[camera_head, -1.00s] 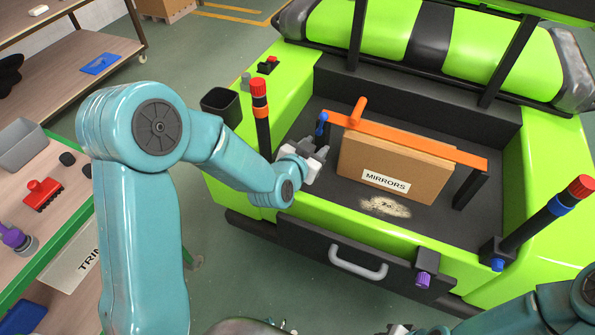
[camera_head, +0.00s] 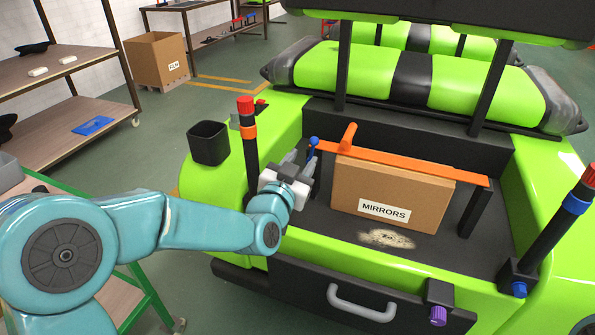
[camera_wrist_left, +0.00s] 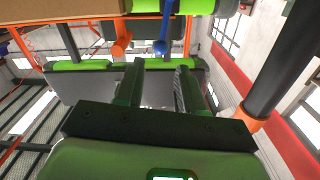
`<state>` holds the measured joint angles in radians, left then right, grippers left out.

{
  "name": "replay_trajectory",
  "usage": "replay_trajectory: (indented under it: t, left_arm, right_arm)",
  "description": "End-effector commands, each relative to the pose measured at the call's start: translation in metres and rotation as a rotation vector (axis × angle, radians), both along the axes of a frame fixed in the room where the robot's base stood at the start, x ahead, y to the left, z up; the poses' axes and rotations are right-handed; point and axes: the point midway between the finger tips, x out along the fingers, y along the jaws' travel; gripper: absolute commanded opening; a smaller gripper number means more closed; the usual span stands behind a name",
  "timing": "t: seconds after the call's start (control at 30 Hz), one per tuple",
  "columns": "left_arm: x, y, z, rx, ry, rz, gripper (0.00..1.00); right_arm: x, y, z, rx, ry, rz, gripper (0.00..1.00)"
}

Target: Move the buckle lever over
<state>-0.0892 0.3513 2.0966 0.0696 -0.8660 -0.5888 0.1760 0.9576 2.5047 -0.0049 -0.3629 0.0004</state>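An orange strap bar (camera_head: 410,163) runs across the cart's rear bed over a cardboard box marked MIRRORS (camera_head: 390,198). A short orange lever (camera_head: 348,136) stands up near the bar's left end; it also shows in the left wrist view (camera_wrist_left: 121,38). A blue-knobbed pin (camera_head: 313,143) is at that left end, also in the left wrist view (camera_wrist_left: 162,32). My left gripper (camera_head: 299,164) is just below and left of the blue knob, pointing up. Its two fingers are apart in the left wrist view (camera_wrist_left: 158,88), with nothing between them. My right gripper is out of view.
A black post with red cap and orange ring (camera_head: 247,140) stands close left of my left gripper. A black bin (camera_head: 209,142) sits on the green fender. A similar post with blue ring (camera_head: 555,225) is at right. A drawer handle (camera_head: 361,304) is below the bed.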

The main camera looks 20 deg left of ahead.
Motion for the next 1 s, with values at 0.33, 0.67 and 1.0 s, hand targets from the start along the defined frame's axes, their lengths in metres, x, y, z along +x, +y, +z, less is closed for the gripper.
replay_trajectory:
  t: [0.33, 0.67, 1.0]
  left_arm:
    - [0.043, -0.001, 0.004, 0.000, 0.001, 0.003, 0.38]
    - [0.068, -0.002, 0.000, 0.000, 0.000, 0.004, 0.38]
    - [0.069, -0.005, 0.000, 0.036, -0.001, 0.002, 0.07]
  right_arm:
    - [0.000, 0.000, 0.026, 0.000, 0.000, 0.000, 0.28]
    - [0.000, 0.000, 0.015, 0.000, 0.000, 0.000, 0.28]
    - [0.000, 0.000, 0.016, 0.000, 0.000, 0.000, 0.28]
